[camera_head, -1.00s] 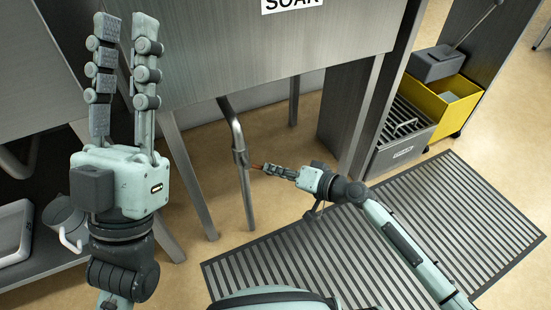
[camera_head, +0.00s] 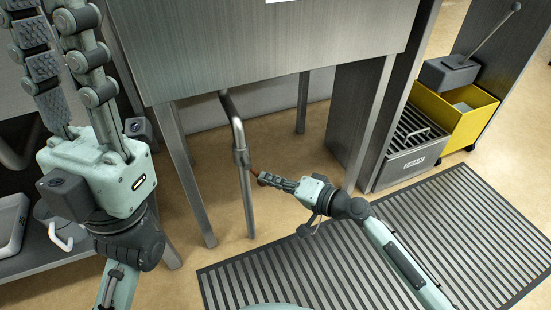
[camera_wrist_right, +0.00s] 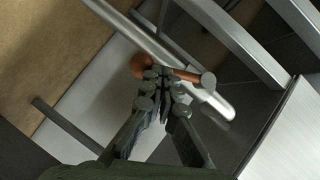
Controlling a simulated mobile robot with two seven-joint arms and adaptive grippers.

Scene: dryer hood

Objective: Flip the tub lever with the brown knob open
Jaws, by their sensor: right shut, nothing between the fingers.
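The brown knob (camera_wrist_right: 141,64) shows in the right wrist view just beyond my fingertips, beside the tub's metal drain pipe (camera_head: 239,155). A brown bar (camera_wrist_right: 190,76) lies behind the fingertips; they partly hide the knob and lever. In the head view only a small brown piece (camera_head: 254,172) shows between the pipe and my right gripper (camera_head: 262,178). The right gripper (camera_wrist_right: 162,80) is shut and empty, close to the lever; I cannot tell whether it touches. My left gripper (camera_head: 52,30) is raised at the upper left with its fingers apart, tips near or past the top edge.
The steel tub (camera_head: 260,45) stands above the pipe on metal legs (camera_head: 191,180). A slatted floor mat (camera_head: 380,240) lies in front. A grey crate (camera_head: 412,155) and yellow bin (camera_head: 455,105) stand at the right. A shelf (camera_head: 60,260) is at lower left.

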